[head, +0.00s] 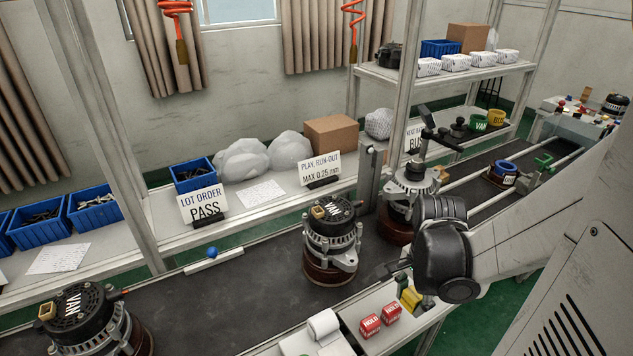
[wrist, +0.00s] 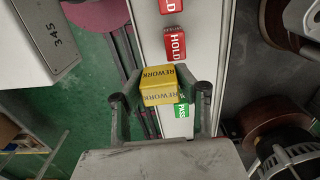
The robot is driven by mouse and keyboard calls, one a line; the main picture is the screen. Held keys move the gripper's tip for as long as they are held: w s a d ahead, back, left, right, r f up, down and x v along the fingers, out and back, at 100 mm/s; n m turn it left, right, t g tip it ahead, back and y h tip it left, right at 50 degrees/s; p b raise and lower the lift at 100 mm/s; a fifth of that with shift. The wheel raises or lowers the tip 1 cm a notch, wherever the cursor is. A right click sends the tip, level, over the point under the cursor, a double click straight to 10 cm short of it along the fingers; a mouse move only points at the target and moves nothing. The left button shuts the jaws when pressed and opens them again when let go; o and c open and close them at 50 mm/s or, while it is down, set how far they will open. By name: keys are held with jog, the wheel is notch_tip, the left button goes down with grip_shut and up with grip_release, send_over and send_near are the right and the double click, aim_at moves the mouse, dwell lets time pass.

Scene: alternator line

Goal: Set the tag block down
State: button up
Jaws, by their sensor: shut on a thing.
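My gripper (wrist: 160,97) is shut on a yellow tag block marked REWORK (wrist: 158,86), one finger on each side of it. In the head view the yellow block (head: 410,299) shows at my gripper (head: 409,288), close to the narrow light ledge (head: 352,312) at the front of the line. In the wrist view the block overlaps the ledge's left edge; whether it touches the ledge I cannot tell. A green PASS block (wrist: 182,111) is partly hidden behind it. Two red HOLD blocks (head: 370,326) (head: 392,311) sit on the ledge.
An alternator marked VAN (head: 331,231) stands on the dark conveyor (head: 255,275) behind the ledge. Another alternator (head: 412,186) is beyond it, another (head: 85,318) at front left.

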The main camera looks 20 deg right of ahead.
jog(key=w+d+f+b, duration=0.1)
jog(key=d, duration=0.1)
jog(key=w+d+f+b, duration=0.1)
jog(key=w+d+f, duration=0.1)
jog(key=shift+f+b, duration=1.3)
jog(key=shift+f, duration=0.6)
jog(key=shift+f, duration=0.1)
jog(key=shift+f, duration=0.15)
jog(key=o, duration=1.1)
jog(key=shift+c, duration=0.2)
notch_tip(320, 180, up, 12)
jog(key=p, duration=0.3)
jog(key=shift+s+a+r, duration=0.15)
jog(key=shift+r, duration=0.1)
